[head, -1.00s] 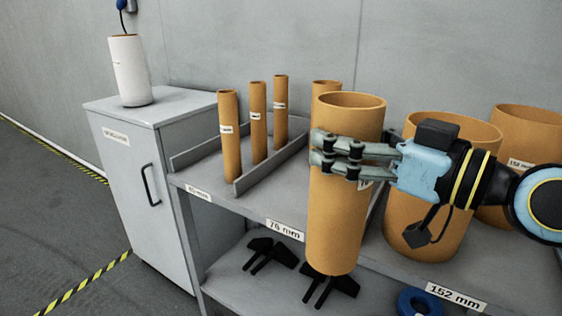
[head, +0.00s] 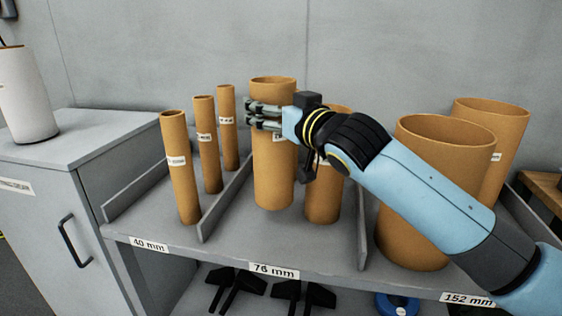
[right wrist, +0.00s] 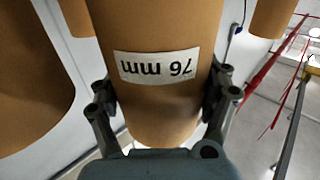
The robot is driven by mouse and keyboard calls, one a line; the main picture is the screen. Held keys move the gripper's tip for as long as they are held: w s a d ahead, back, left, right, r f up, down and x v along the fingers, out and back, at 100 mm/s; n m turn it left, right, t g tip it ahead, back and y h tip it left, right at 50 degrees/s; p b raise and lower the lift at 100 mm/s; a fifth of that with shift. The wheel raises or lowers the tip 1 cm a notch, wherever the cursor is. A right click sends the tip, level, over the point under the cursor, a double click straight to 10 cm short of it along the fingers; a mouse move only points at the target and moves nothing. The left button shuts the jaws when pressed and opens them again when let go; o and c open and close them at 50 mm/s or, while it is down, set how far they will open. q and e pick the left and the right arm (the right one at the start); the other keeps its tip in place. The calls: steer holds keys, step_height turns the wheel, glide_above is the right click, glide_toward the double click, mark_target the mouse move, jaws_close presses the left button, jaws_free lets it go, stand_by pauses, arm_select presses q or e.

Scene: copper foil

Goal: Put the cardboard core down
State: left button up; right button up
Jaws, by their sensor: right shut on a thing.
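My right gripper (head: 266,115) is shut on an upright brown cardboard core (head: 273,175), gripping it near the top. In the right wrist view, its fingers sit on both sides of the core (right wrist: 150,25), whose "76 mm" label shows upside down. The core is over the middle lane of the grey shelf (head: 240,232), the lane with a "76 mm" front label (head: 274,270). Its base looks slightly above the shelf, but I cannot tell for certain whether it touches. Another core (head: 323,200) stands close to its right, partly hidden by my arm. My left gripper is not in view.
Several thin cores (head: 181,175) stand in the left lane, marked "40 mm". Large cores (head: 410,240) stand in the right lane, marked "152 mm". Low dividers (head: 222,205) separate the lanes. A cabinet (head: 45,220) with a white cylinder (head: 27,95) is at left.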

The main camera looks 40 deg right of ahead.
mark_target(274, 145)
step_height(274, 145, down, 6)
steer(key=shift+r+b, duration=0.1)
steer(key=shift+b, duration=0.4)
steer(key=shift+f, duration=0.3)
steer(key=o, duration=1.2)
steer(key=shift+c, duration=0.2)
steer(key=shift+r, duration=0.15)
